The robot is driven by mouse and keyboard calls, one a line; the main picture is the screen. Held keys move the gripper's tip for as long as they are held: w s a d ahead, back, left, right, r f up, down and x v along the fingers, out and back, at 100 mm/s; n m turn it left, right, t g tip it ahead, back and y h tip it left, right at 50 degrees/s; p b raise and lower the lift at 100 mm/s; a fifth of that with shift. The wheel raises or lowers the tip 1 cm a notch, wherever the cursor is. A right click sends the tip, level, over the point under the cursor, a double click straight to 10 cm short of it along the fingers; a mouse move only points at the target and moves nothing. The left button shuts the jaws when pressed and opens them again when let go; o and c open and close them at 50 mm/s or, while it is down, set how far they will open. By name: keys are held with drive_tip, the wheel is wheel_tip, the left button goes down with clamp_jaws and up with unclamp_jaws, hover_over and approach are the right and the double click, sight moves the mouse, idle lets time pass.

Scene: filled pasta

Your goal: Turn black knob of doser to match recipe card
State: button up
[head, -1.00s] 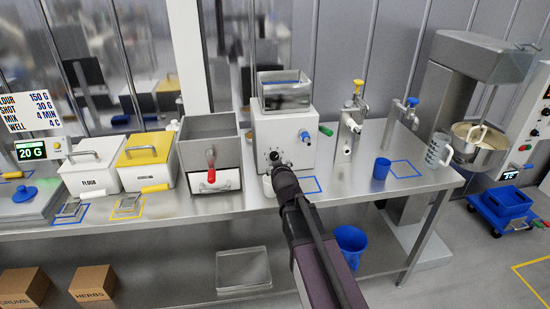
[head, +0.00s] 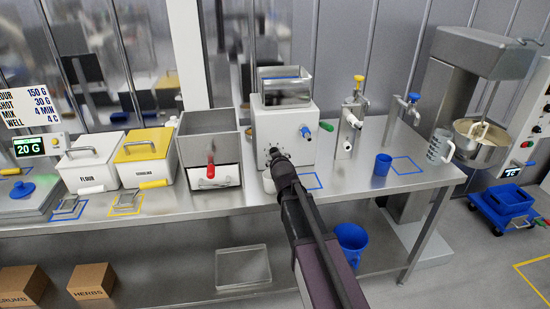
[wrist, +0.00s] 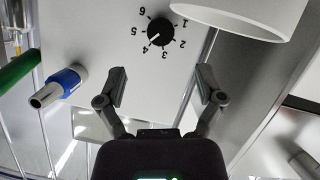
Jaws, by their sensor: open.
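The doser (head: 284,132) is a white box with a steel hopper on the bench. In the wrist view its black knob (wrist: 160,31) shows upside down inside a ring of numbers 1 to 6. The knob's white mark points to the lower left, near the 4. My gripper (wrist: 162,82) is open and empty, its fingers apart and below the knob in that picture, not around it. In the head view my gripper (head: 276,158) hides the knob. The recipe card (head: 25,108) at far left is cut off; it reads 150 G, 30 G, 4 MIN and 4 C.
A white cylinder (wrist: 245,15) is close on the other side.

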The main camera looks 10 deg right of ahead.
drive_tip(key=b+x, duration=0.2)
drive_tip(key=x, duration=0.6)
drive_tip(key=shift+w+f+b, duration=0.15)
drive_tip(key=shift+b, duration=0.15)
drive_tip(key=c, duration=1.2)
